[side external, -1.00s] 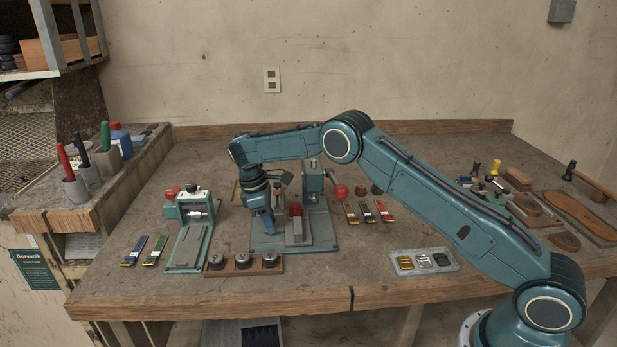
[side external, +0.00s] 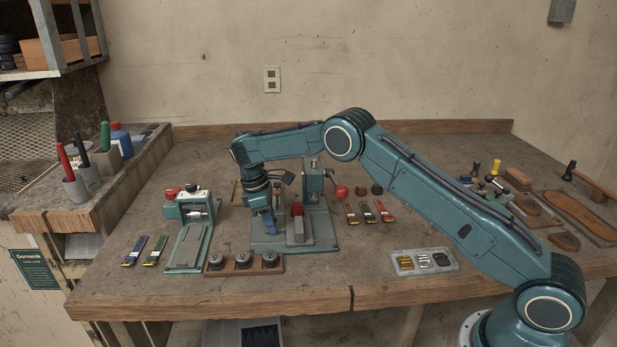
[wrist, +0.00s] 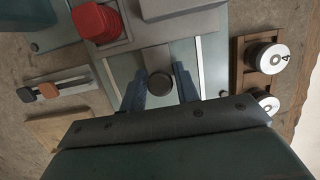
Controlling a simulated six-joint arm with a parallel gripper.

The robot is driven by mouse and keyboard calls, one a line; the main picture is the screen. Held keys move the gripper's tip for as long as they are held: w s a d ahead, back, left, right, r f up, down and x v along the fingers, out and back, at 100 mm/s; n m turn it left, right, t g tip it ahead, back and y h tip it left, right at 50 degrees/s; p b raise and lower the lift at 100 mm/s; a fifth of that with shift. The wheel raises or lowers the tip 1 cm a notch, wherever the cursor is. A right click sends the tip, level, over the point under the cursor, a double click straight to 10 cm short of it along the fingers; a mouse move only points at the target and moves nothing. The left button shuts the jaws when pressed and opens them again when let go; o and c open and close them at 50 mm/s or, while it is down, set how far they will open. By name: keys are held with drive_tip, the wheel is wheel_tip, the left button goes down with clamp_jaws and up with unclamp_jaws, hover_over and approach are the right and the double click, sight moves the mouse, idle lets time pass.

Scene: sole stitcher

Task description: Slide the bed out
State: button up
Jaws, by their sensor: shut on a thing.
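The press stands on a teal base plate (side external: 325,232) in the middle of the bench. Its grey bed (side external: 303,241) lies on the plate with a grey block and a red stack (side external: 297,209) over it. The bed also shows in the wrist view (wrist: 155,28), near two pale rails. My gripper (side external: 270,228) points down at the left side of the bed. In the wrist view its blue fingers (wrist: 159,88) are closed on the sides of a dark round knob (wrist: 159,83) beside the bed's edge. The knob's join to the bed is hard to see.
A wooden rack with several round grey pieces (side external: 243,263) stands at the front left of the plate. A second teal machine (side external: 188,235) stands left. A red ball-ended lever (side external: 341,192) is at the press's right. A parts tray (side external: 424,262) lies front right.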

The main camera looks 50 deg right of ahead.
sight(282, 227)
drive_tip(key=shift+s+d, duration=0.65)
drive_tip(key=shift+s, duration=0.1)
drive_tip(key=o, duration=0.6)
drive_tip(key=shift+c, duration=0.2)
drive_tip(key=shift+r, duration=0.15)
drive_tip(key=shift+r, duration=3.1)
drive_tip(key=shift+d, duration=0.1)
drive_tip(key=shift+s+d, duration=0.25)
